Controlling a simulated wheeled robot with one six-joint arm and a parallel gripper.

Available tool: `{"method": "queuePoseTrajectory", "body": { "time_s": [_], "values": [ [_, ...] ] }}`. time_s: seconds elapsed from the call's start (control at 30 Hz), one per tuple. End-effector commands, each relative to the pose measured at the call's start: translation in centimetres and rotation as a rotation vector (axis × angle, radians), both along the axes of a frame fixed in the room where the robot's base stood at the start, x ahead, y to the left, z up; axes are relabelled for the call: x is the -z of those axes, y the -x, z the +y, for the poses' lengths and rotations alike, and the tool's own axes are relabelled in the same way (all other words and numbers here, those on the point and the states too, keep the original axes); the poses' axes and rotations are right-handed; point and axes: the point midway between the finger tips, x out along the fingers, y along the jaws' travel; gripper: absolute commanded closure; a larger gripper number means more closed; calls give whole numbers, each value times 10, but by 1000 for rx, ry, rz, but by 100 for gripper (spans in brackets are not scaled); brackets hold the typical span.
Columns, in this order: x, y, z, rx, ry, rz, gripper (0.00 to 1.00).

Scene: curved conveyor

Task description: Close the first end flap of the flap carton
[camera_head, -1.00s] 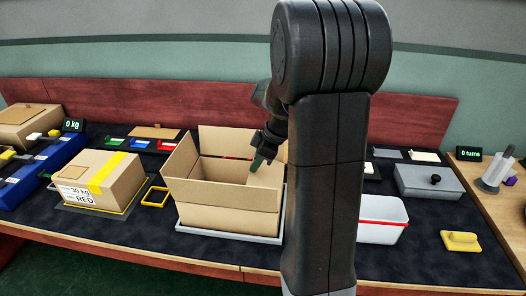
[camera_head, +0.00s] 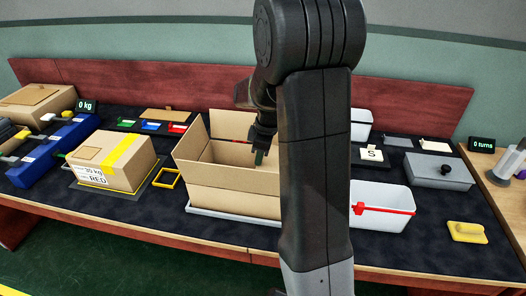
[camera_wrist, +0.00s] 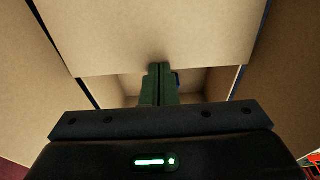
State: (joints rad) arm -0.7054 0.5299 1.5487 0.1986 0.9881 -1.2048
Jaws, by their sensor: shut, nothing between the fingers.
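The flap carton (camera_head: 230,190) is an open brown box on a pale tray (camera_head: 235,223) near the middle of the table. Its left and back flaps stand up in the head view; my arm hides its right side. My gripper (camera_head: 259,158) points down over the carton's opening, its fingers shut and empty. In the wrist view my gripper (camera_wrist: 158,82) reaches the lower edge of a broad cardboard flap (camera_wrist: 150,35), with the carton's inside showing below; I cannot tell whether they touch. Other cardboard panels (camera_wrist: 285,85) stand at both sides.
A taped carton (camera_head: 112,165) and a yellow frame (camera_head: 167,178) lie to the left. A white bin (camera_head: 380,207) with a red strip stands to the right, with a grey box (camera_head: 440,172) and a yellow block (camera_head: 467,231) beyond. The front strip of the table is clear.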

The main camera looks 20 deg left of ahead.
Motion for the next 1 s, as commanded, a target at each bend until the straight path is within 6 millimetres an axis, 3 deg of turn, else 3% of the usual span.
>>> {"method": "queuePoseTrajectory", "body": {
  "time_s": [0.1, 0.5, 1.0],
  "values": [
    [14, 1, 4, 0, 13, -4, 100],
    [14, 1, 5, 1, 12, -3, 100],
    [-3, 1, 5, 0, 12, -3, 100]
  ]
}}
